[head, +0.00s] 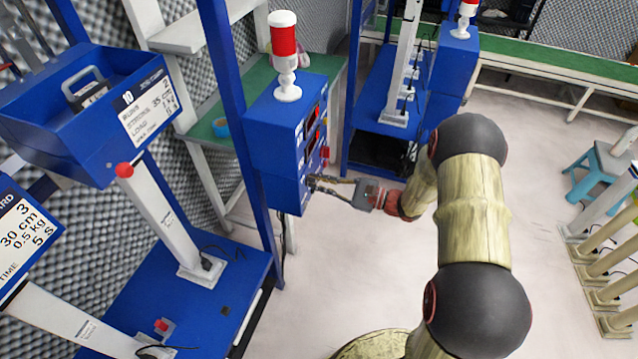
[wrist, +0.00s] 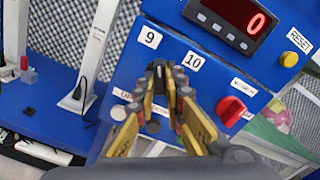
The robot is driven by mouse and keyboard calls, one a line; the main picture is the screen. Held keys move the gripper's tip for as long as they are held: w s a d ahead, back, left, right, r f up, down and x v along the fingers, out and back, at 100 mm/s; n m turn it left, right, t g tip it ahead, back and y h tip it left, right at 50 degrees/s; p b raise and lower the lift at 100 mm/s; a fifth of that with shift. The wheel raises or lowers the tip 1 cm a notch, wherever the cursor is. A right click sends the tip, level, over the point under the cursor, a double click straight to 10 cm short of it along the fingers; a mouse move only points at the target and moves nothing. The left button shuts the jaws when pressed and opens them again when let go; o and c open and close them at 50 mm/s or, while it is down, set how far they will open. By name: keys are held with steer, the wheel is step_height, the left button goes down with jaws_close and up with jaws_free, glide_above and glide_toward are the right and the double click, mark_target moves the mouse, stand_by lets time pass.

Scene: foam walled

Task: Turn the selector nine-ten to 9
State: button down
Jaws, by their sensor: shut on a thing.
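The selector nine-ten (wrist: 159,70) is a small dark knob on a blue panel (wrist: 122,62), below and between the white labels 9 (wrist: 150,37) and 10 (wrist: 193,61). My gripper (wrist: 161,84) is shut on the selector, with a finger on either side of it. The fingers hide most of the knob, so I cannot tell which number it points to. In the head view my gripper (head: 314,184) reaches from the right to the lower front of the blue control box (head: 275,140); the selector is hidden there.
A red knob (wrist: 231,110) sits right of the fingers. A display (wrist: 240,18) reading 0 and a yellow RESET button (wrist: 299,40) are above. A red-and-white lamp (head: 284,50) tops the box. A blue post (head: 232,110) stands left of it.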

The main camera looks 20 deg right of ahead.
stand_by(0.4)
steer(key=c, duration=1.9)
jaws_free()
steer(key=v, duration=1.2)
